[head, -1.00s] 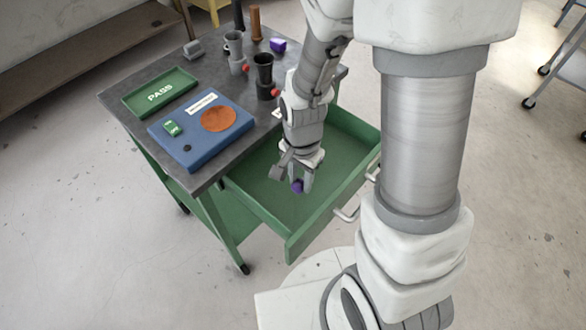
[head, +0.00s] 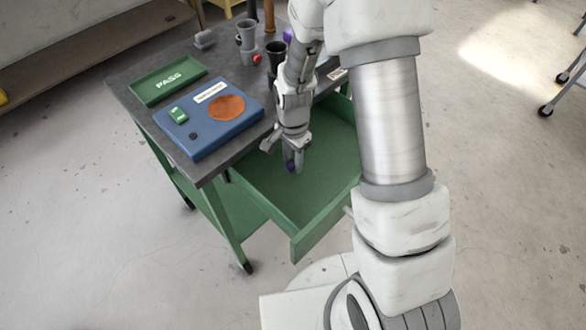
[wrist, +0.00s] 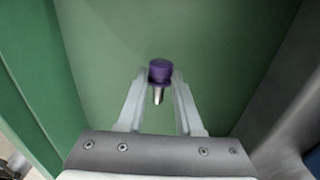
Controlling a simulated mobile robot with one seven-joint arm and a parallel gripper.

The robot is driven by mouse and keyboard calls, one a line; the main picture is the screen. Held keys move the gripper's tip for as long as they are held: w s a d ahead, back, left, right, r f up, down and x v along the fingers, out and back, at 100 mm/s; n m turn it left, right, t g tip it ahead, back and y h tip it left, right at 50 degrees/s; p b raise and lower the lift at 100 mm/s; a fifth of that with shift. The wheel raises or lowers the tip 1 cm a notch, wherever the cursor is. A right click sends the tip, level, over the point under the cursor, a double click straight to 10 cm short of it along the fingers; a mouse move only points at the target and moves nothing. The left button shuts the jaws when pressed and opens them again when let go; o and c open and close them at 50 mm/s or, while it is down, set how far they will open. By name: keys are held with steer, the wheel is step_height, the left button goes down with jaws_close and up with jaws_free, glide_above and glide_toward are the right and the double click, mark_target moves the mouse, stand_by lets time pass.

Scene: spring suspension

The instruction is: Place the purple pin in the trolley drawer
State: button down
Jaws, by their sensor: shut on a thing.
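The purple pin (wrist: 160,72) has a purple head and a short metal shank. My gripper (wrist: 158,88) is shut on it, with the pin between the fingertips in the wrist view. In the head view the pin (head: 290,166) shows as a small purple spot at my gripper (head: 292,160). The green trolley drawer (head: 305,243) is pulled open, and my gripper is over its inside, near the trolley's top. The green drawer floor fills the wrist view behind the pin. I cannot tell how far the pin is above the floor.
The grey trolley top (head: 130,102) bears a green PASS tray (head: 185,69), a blue board (head: 206,137) with an orange disc, and several cups. Another purple thing (head: 288,36) stands at the back, partly hidden by my arm. The drawer's front part looks empty.

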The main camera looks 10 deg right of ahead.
mark_target(293, 169)
steer(key=shift+f+b, duration=0.45)
steer(key=shift+f, duration=1.35)
steer(key=shift+f, duration=0.15)
steer(key=c, duration=0.6)
jaws_free()
